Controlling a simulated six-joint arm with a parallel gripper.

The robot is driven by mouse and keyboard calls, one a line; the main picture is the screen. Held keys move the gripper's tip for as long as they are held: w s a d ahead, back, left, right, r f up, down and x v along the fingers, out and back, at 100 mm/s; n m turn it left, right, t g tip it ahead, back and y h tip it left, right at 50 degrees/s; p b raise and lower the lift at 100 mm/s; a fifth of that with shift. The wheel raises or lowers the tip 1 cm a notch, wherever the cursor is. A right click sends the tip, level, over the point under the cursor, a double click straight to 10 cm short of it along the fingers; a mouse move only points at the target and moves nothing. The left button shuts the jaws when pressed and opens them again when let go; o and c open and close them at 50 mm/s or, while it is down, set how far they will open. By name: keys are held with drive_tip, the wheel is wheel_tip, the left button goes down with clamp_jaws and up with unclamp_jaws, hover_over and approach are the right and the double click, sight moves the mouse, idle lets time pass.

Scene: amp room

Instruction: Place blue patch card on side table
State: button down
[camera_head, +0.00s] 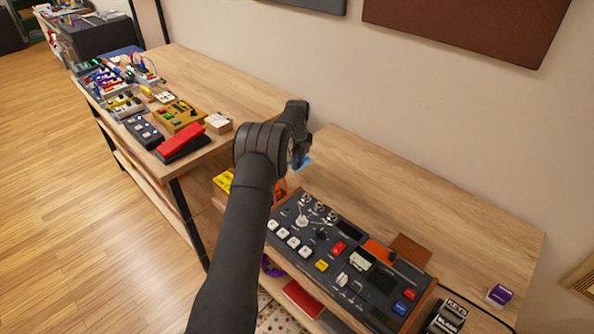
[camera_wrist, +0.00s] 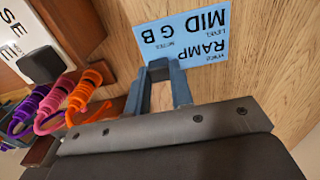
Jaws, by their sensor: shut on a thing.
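The blue patch card (camera_wrist: 205,32) is a flat light-blue rectangle with black print that reads upside down in the wrist view. My gripper (camera_wrist: 161,68) is shut on its near edge. The card lies over a wooden surface (camera_wrist: 270,50); I cannot tell whether it touches it. In the head view only a small blue piece of the card (camera_head: 304,163) shows beside my wrist, over the back left of the right wooden table (camera_head: 400,180). My arm hides the fingers there. Which table is the side table is not marked.
A black control console (camera_head: 330,255) stands at the right table's front. A purple box (camera_head: 499,295) is at its right end. The left bench (camera_head: 215,85) holds several pedals, including a red one (camera_head: 182,145). Coiled cables (camera_wrist: 85,90) hang left in the wrist view.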

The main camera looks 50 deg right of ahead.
drive_tip(key=shift+w+f, duration=0.15)
drive_tip(key=shift+w, duration=0.05)
drive_tip(key=shift+f, duration=1.95)
drive_tip(key=shift+f, duration=0.15)
drive_tip(key=c, duration=1.3)
unclamp_jaws()
drive_tip(key=shift+o, duration=0.2)
wheel_tip(320, 180, up, 12)
drive_tip(key=shift+r, duration=0.2)
drive_tip(key=shift+f, duration=0.15)
